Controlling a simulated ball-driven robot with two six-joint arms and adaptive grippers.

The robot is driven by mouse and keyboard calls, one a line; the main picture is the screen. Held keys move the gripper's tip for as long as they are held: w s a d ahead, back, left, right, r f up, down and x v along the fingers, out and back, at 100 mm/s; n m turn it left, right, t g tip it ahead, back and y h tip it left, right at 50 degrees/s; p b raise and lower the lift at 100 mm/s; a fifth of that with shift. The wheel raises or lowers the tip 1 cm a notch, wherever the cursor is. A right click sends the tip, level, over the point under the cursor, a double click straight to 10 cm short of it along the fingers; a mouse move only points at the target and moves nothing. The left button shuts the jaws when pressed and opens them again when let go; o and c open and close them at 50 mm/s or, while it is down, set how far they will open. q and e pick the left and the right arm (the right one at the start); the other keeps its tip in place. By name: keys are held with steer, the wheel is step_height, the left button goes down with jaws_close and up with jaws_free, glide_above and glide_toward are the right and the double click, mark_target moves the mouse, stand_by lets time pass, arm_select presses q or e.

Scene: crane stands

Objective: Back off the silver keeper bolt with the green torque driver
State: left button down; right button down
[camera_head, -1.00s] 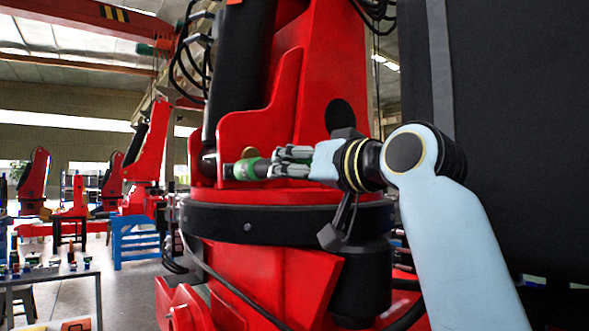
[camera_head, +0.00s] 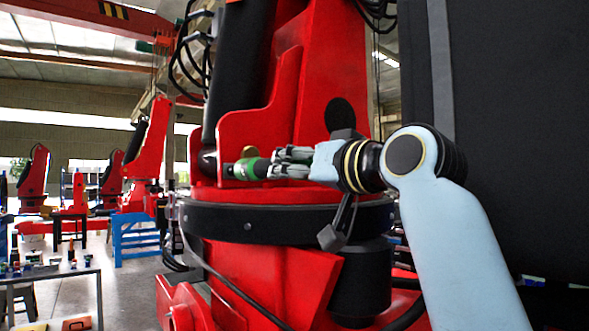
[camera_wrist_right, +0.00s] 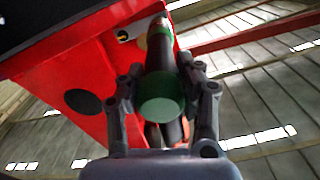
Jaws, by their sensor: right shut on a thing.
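My right gripper (camera_head: 275,162) is shut on the green torque driver (camera_head: 250,168), in front of the red crane stand. The driver has a green body with dark ends and lies roughly level, its far end pointing left at the crane. In the right wrist view the driver's round green end (camera_wrist_right: 161,96) sits between my right gripper's fingers (camera_wrist_right: 162,100), and its dark shaft runs away toward the red structure. My left gripper is not in view.
The red crane column (camera_head: 345,65) and its black ring (camera_head: 290,222) stand close around my right gripper. A large dark panel (camera_head: 515,130) fills the right side. A workbench (camera_head: 50,274) with small items stands at lower left, with open floor beside it.

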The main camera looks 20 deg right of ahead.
steer(key=shift+r+p, duration=0.15)
steer(key=shift+p, duration=0.15)
stand_by(0.5)
steer(key=shift+s+d, duration=0.1)
steer(key=shift+s, duration=0.15)
stand_by(0.4)
steer(key=shift+s, duration=0.15)
steer(key=p+v, duration=0.1)
steer(key=v, duration=0.3)
steer(key=shift+s, duration=0.1)
stand_by(0.3)
